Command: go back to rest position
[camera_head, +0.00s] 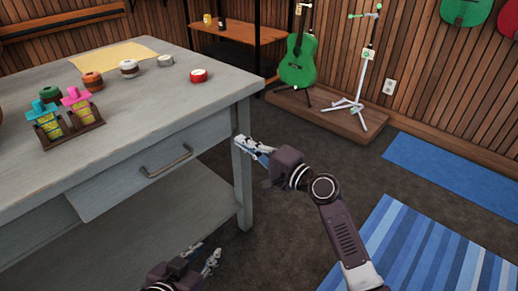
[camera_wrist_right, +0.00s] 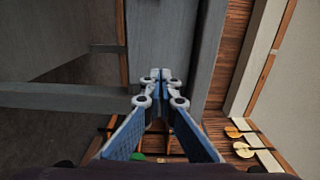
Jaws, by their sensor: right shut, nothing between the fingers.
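My right gripper (camera_head: 242,143) is in the head view beside the grey table's right front corner. Its fingertips are close to the table leg. In the right wrist view its blue-padded fingers meet at the tips (camera_wrist_right: 160,78), shut with nothing between them. My left gripper (camera_head: 207,254) is low at the bottom of the head view, in front of the table's lower shelf. Its two fingers appear spread apart and empty; its wrist is cut off by the bottom edge.
The grey table (camera_head: 150,115) carries a holder (camera_head: 68,132) with bright-topped items, several round tins and a yellow cloth (camera_head: 113,56). A drawer handle (camera_head: 167,161) juts from its front. A green guitar (camera_head: 298,60) and white stand (camera_head: 357,82) are behind. Dark floor and a blue striped rug (camera_head: 420,255) lie right.

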